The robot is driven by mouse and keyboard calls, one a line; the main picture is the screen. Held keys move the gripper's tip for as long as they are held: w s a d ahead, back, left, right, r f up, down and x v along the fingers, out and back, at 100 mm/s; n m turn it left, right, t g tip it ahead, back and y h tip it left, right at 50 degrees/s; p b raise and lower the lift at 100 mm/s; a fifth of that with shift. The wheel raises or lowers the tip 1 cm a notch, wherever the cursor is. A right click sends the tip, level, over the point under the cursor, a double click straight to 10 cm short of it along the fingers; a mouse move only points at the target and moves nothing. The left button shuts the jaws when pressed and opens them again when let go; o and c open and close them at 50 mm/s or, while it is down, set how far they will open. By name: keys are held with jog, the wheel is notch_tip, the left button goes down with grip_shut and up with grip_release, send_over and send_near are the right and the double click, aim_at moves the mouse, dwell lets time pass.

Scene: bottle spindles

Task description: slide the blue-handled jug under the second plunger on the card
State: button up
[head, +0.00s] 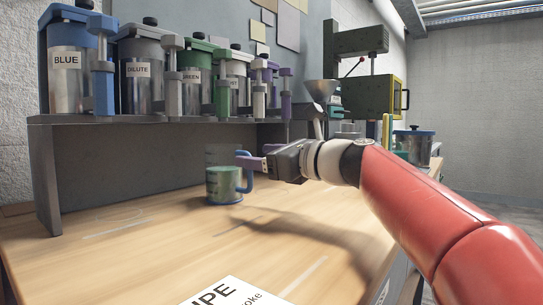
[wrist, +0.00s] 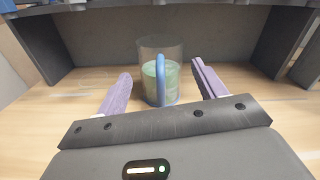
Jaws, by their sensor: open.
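The blue-handled jug (head: 223,186) stands upright on the wooden bench, in front of the shelf. It is clear with green contents, and its blue handle (wrist: 160,80) faces my gripper in the wrist view. My gripper (head: 245,163) is open, its purple fingers (wrist: 160,88) on either side of the handle in the wrist view; I cannot tell whether they touch it. The plungers stand in a row along the shelf front: blue (head: 103,80), light grey (head: 172,85), green (head: 221,90) and others. The card (head: 233,296) lies at the front edge, only partly readable.
The grey shelf (head: 75,119) carries several labelled canisters, including BLUE (head: 68,80) and DILUTE (head: 138,85). Its left leg (head: 46,185) stands on the bench. A dark machine (head: 367,95) and a pot (head: 413,146) are at the right. The bench left of the jug is clear.

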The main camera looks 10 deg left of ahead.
aim_at(243, 154)
jog(key=x, duration=0.5)
grip_shut()
dwell(0.5)
